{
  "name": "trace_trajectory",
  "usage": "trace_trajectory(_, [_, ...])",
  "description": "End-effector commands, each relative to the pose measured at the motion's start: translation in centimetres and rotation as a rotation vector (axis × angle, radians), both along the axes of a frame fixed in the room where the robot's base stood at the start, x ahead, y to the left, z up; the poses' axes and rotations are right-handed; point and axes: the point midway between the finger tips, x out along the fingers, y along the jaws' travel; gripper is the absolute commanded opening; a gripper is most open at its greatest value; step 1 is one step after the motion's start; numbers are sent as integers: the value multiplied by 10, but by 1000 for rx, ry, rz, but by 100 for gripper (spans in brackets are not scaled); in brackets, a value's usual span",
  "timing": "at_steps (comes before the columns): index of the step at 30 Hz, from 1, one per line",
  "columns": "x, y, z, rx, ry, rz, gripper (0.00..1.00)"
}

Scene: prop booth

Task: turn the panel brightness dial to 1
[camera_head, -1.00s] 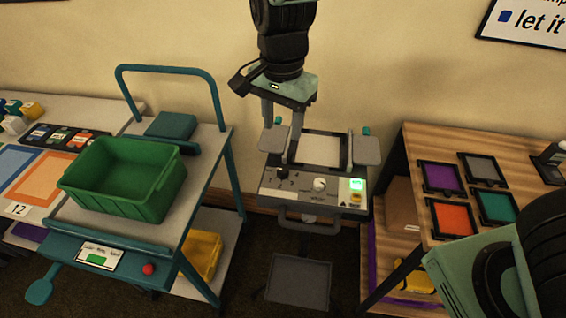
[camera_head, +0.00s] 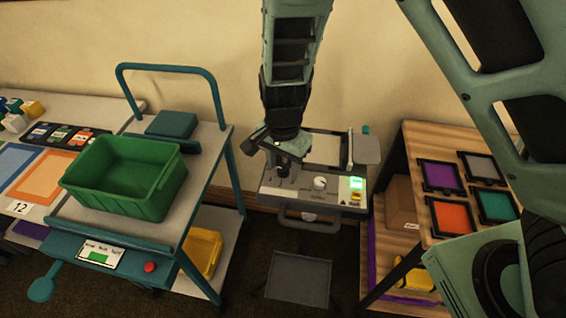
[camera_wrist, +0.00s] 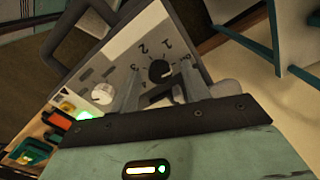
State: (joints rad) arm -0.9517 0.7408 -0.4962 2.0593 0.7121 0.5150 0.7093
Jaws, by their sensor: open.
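A black dial (camera_wrist: 159,71) with numbers printed around it sits on the grey control panel (camera_wrist: 130,50) in the wrist view. I take it to be the brightness dial, but its label is not readable and where its pointer stands is unclear. My gripper (camera_wrist: 160,86) is open, with one finger on each side of the dial in this view; whether they touch it, I cannot tell. In the head view my gripper (camera_head: 283,166) is over the left part of the panel (camera_head: 300,194) and largely hides the dial.
A white knob (camera_head: 319,183) and a lit green display (camera_head: 357,183) sit to the right on the panel. A trolley with a green bin (camera_head: 120,180) stands left. A wooden table (camera_head: 420,148) with coloured squares stands right.

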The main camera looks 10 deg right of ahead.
Motion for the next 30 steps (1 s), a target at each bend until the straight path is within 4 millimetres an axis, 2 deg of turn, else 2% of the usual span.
trace_trajectory(2, [0, 0, 0, 0, 0, 0, 47])
trace_trajectory(7, [0, 0, 0, 0, 0, 0, 2])
trace_trajectory(20, [0, 0, 1, 1, -1, 64, 2])
trace_trajectory(30, [1, 0, 1, 1, -2, 317, 2])
